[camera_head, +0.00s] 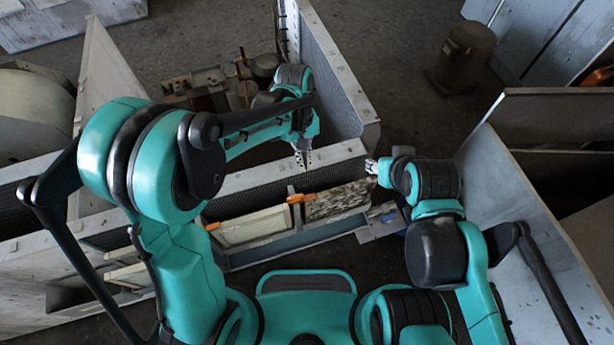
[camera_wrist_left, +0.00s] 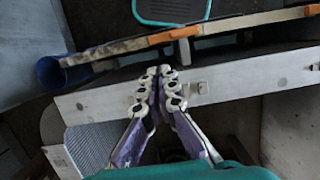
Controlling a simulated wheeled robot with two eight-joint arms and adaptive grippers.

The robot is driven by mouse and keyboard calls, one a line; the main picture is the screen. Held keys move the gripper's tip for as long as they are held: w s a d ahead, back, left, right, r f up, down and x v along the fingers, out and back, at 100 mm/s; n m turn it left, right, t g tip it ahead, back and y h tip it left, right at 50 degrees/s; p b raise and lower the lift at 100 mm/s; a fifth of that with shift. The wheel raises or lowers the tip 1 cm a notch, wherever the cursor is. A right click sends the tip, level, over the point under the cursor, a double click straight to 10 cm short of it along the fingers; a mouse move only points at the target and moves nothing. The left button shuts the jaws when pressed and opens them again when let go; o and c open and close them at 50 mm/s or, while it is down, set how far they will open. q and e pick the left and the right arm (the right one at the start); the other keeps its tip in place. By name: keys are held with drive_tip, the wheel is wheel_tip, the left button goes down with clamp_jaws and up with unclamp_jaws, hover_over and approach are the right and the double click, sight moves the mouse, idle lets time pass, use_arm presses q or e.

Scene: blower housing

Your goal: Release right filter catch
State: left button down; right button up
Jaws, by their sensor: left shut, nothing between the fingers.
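Two orange catches sit along the top edge of the filter panels in the head view, the right one (camera_head: 301,198) and the left one (camera_head: 212,226). The right catch lies between a cream filter panel (camera_head: 250,228) and a dirty, mottled filter panel (camera_head: 338,201). My left gripper (camera_head: 302,161) is above the housing, behind the right catch and apart from it. In the left wrist view its fingers (camera_wrist_left: 160,88) are shut and empty, with an orange catch (camera_wrist_left: 166,37) beyond the tips. My right gripper (camera_head: 371,166) is to the right; its fingers are too small to read.
The housing's pale metal rail (camera_head: 240,180) runs behind the filters, with a dark mesh slot beside it. A tall perforated panel (camera_head: 335,75) stands behind my left gripper. A blue cup-shaped part (camera_wrist_left: 50,73) shows in the left wrist view. A rusty cylinder (camera_head: 465,55) stands on open floor.

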sight(301, 197)
use_arm(q)
drive_tip(key=b+x, duration=0.2)
drive_tip(key=x, duration=0.8)
drive_tip(key=shift+b, duration=0.35)
